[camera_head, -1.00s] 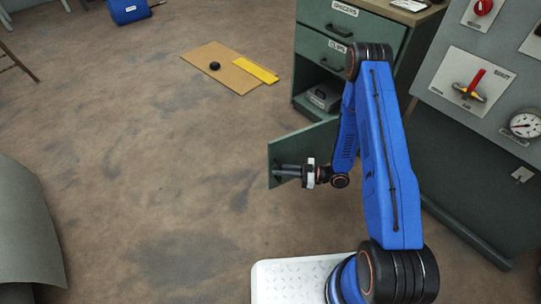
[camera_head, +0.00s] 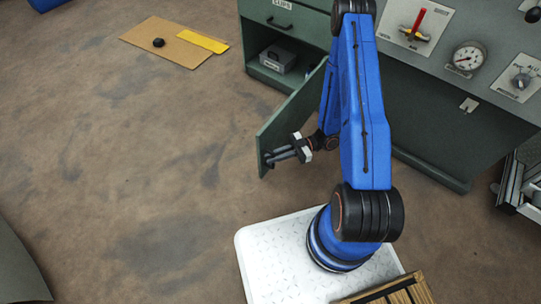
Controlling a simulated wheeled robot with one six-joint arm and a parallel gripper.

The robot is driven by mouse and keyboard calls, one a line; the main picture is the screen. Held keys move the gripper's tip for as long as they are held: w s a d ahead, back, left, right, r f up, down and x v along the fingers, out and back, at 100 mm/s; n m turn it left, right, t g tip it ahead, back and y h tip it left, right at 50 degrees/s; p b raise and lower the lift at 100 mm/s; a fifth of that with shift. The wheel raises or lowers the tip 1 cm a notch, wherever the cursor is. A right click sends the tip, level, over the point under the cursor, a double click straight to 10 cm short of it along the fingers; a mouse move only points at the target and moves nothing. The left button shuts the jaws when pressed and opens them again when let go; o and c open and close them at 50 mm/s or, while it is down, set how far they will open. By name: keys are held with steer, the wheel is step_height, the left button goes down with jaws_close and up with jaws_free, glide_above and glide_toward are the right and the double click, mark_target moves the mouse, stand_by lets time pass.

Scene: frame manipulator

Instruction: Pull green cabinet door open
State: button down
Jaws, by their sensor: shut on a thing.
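The green cabinet door (camera_head: 287,118) stands swung well out from the green cabinet (camera_head: 294,85), at the centre of the head view. The compartment behind it shows, with a grey box (camera_head: 277,59) inside. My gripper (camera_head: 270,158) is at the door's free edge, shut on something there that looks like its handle. The handle itself is hidden by the fingers. My blue arm covers part of the door's hinge side.
A cardboard sheet (camera_head: 155,50) and a yellow strip (camera_head: 201,39) lie on the floor at upper left. A slatted wooden thing (camera_head: 400,292) is at bottom right. The floor left of the door is clear.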

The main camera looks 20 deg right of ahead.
steer(key=shift+w, duration=0.1)
steer(key=c, duration=2)
jaws_free()
steer(key=shift+c, duration=0.2)
steer(key=shift+d, duration=0.15)
steer(key=w+d, duration=0.1)
steer(key=d, duration=1.6)
steer(key=shift+w, duration=0.35)
